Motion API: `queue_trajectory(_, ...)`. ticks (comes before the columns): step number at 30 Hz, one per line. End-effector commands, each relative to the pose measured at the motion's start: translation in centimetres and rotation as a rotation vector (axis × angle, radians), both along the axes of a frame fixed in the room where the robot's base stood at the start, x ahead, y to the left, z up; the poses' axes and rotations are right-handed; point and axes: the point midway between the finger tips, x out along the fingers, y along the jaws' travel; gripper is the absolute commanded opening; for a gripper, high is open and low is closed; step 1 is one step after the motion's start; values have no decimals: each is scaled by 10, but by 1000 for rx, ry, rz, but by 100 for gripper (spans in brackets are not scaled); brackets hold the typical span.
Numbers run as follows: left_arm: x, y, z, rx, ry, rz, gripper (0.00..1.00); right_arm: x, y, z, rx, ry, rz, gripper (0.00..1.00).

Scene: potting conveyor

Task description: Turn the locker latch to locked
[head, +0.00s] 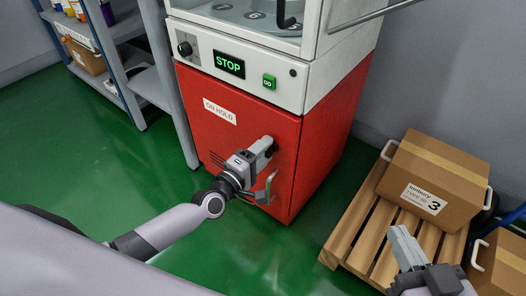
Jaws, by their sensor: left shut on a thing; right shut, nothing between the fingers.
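The locker is the red cabinet (240,133) under the machine, with an "ON HOLD" label (220,111) on its closed front door. My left gripper (268,148) is at the right part of this door, shut on a small dark latch (275,144). The fingers cover most of the latch, so its turn position cannot be told. My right gripper (402,240) is shut and empty, low at the right, in front of the pallet.
The machine's white panel (190,62) has a knob, a lit "STOP" display (229,64) and a green button (269,81). A wooden pallet (352,228) at the right bears a cardboard box (435,180). A grey shelf (150,87) stands at the left. Green floor is clear between.

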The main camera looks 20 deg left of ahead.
Motion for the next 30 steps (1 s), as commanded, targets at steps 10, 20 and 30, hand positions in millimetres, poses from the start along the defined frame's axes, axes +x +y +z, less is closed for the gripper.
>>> queue_trajectory(10,0,0,-1,-28,12,-1,21,0,0,-2,-1,6,1,0)
queue_trajectory(20,0,-1,-1,-29,12,-1,77,0,0,-3,-2,8,1,0)
queue_trajectory(30,-4,1,0,-26,11,0,77,-1,1,-1,1,10,2,0)
